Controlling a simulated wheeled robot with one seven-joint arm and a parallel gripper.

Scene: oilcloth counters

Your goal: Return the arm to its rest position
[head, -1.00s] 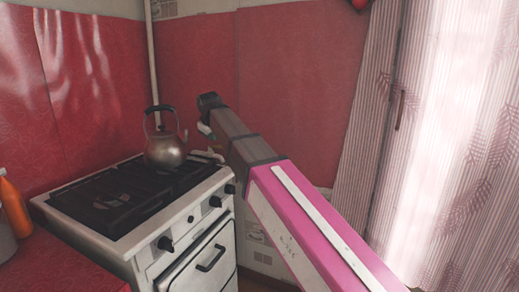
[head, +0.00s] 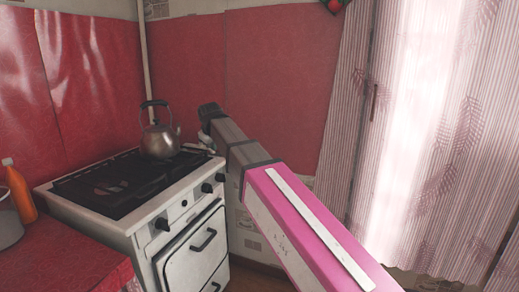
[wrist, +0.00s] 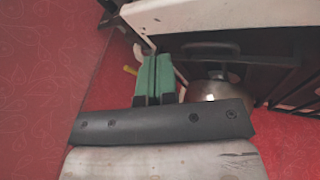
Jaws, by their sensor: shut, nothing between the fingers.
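My arm (head: 290,215), with a pink link and a grey forearm, reaches from the lower right toward the stove's back right corner. Its far end hides most of my gripper in the head view. In the wrist view my gripper (wrist: 153,77) shows green fingers, shut together with nothing between them. A metal kettle (head: 159,141) with a dark handle stands upright on the back of the stove. In the wrist view the kettle (wrist: 214,90) shows just right of the fingers, partly hidden by the dark wrist edge. I cannot tell the gap between them.
The white stove (head: 193,255) has a dark grate and front knobs. A red counter (head: 75,265) at lower left holds an orange bottle (head: 20,190) and a grey pot (head: 8,222). Red walls close the corner behind. A striped curtain (head: 435,150) hangs at the right.

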